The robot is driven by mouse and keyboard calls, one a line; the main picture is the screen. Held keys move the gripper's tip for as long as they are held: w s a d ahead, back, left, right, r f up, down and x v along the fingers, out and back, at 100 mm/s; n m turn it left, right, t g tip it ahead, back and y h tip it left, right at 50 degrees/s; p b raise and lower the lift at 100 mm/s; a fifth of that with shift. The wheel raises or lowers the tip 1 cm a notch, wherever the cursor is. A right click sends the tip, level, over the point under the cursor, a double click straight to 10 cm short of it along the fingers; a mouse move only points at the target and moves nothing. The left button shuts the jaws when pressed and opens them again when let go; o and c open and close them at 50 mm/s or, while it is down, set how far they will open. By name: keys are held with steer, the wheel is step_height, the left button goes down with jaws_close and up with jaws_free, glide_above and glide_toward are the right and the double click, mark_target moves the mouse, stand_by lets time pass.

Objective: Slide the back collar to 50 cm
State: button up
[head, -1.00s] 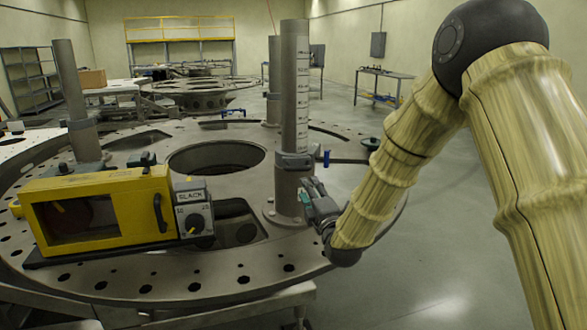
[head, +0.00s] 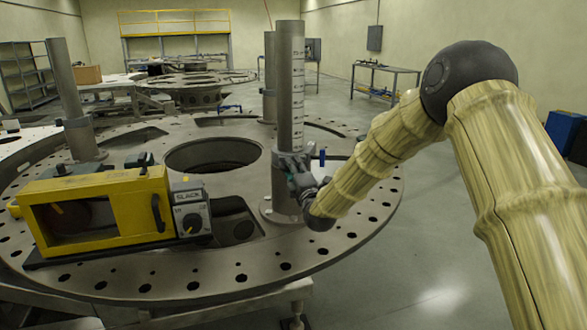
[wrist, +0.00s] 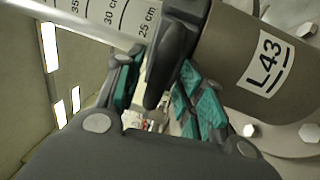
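A grey post (head: 291,85) with a centimetre scale stands at the right of the turret plate (head: 330,205).
A yellow box (head: 100,205) with a window and a SLACK dial (head: 191,220) stands front left on the plate. A third post (head: 66,85) stands behind it. The plate has a large central hole.

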steer(key=shift+s+r, duration=0.1)
steer(key=shift+r, duration=0.05)
steer(key=shift+c, duration=0.3)
jaws_close()
